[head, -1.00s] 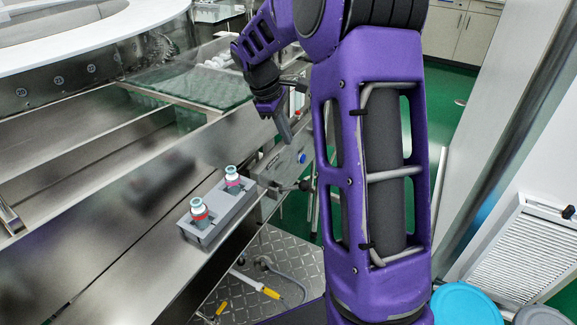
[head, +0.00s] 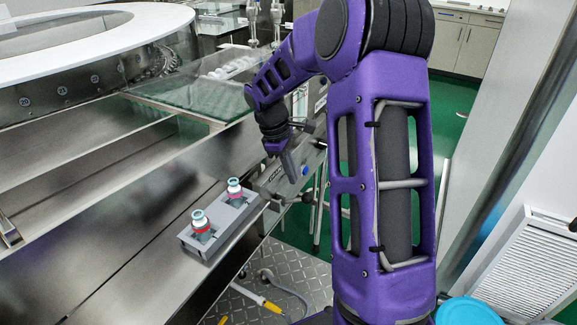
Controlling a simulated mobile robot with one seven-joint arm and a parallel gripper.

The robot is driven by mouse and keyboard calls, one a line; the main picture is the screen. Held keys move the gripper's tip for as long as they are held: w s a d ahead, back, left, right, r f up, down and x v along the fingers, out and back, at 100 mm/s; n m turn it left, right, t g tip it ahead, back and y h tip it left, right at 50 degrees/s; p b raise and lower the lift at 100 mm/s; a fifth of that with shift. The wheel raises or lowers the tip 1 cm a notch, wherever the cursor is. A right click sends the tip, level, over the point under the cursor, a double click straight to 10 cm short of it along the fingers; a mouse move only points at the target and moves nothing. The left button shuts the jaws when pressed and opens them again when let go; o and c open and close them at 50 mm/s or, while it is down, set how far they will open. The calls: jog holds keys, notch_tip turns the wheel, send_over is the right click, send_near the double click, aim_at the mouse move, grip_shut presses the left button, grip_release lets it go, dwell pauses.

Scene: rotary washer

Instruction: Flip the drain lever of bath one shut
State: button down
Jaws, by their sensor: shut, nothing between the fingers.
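My gripper (head: 288,170) is shut and empty, pointing down in the head view. Its tips appear over or in front of a grey panel (head: 268,180) on the washer's front side. A dark lever with a round knob (head: 305,197) sticks out from this panel, just below and right of the tips. I cannot tell whether the tips touch anything. A second dark handle (head: 302,125) shows farther back, beside my wrist. No readable label shows which lever belongs to bath one, and the lever's open or shut position is unclear.
A grey holder (head: 212,240) with two capped vials stands on the steel ledge left of the panel. A hose with a yellow end (head: 270,306) lies on the metal floor plate below.

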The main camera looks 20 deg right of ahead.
aim_at(301, 198)
jog(key=shift+x, duration=2.3)
jog(key=shift+d+f, duration=0.1)
